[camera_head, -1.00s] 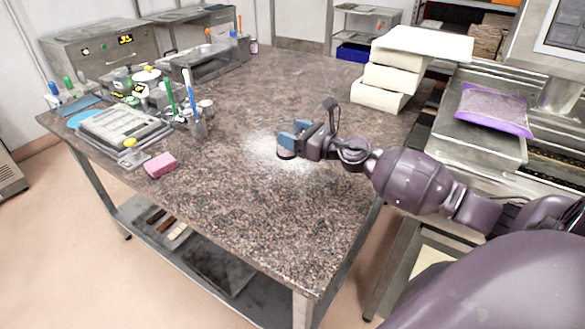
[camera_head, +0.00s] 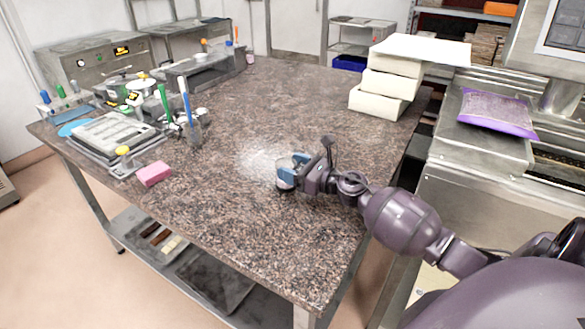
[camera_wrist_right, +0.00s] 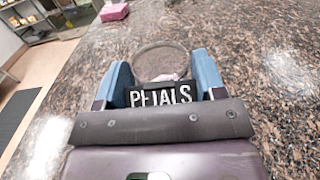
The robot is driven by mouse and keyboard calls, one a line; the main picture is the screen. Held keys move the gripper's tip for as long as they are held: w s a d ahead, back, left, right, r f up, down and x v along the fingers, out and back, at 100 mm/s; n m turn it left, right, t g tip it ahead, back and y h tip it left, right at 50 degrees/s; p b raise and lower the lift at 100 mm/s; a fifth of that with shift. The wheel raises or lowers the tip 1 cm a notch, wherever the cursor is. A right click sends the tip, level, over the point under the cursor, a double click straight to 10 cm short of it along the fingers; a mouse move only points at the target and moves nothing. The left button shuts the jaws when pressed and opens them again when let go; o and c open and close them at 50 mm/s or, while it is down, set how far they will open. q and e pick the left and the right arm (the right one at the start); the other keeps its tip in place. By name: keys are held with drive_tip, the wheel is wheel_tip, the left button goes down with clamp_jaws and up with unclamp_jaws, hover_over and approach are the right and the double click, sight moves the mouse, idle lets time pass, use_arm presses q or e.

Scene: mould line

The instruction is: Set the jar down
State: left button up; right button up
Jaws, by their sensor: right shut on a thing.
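The jar (camera_wrist_right: 162,62) is a small clear round container with a dark label reading "PETALS", seen in the right wrist view. A little pale pink stuff shows inside it. My right gripper (camera_wrist_right: 163,80) is shut on the jar, one blue finger on each side. In the head view my right gripper (camera_head: 290,170) is low over the speckled brown stone worktop (camera_head: 245,215), and the jar is mostly hidden between the fingers. I cannot tell whether the jar's base touches the stone. My left gripper is not in view.
A pink sponge-like block (camera_head: 154,173) lies on the worktop's left part, by a grey tray (camera_head: 113,135) and a cup of tools (camera_head: 193,130). Stacked white boxes (camera_head: 385,85) stand at the back right. The stone around the gripper is clear.

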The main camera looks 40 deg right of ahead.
drive_tip(key=shift+f, duration=0.25)
drive_tip(key=o, duration=1.1)
drive_tip(key=shift+c, duration=0.2)
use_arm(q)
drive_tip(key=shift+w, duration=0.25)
use_arm(e)
drive_tip(key=shift+r, duration=0.1)
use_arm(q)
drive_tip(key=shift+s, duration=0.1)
use_arm(e)
drive_tip(key=shift+r, duration=0.3)
drive_tip(key=v, duration=0.5)
drive_tip(key=shift+s+d+f+b, duration=0.1)
drive_tip(key=shift+s+f+b, duration=0.1)
drive_tip(key=shift+f+b, duration=0.1)
drive_tip(key=v, duration=0.5)
drive_tip(key=shift+b, duration=0.3)
drive_tip(key=shift+s+d+r, duration=0.1)
drive_tip(key=shift+s+d, duration=0.2)
drive_tip(key=shift+s, duration=0.35)
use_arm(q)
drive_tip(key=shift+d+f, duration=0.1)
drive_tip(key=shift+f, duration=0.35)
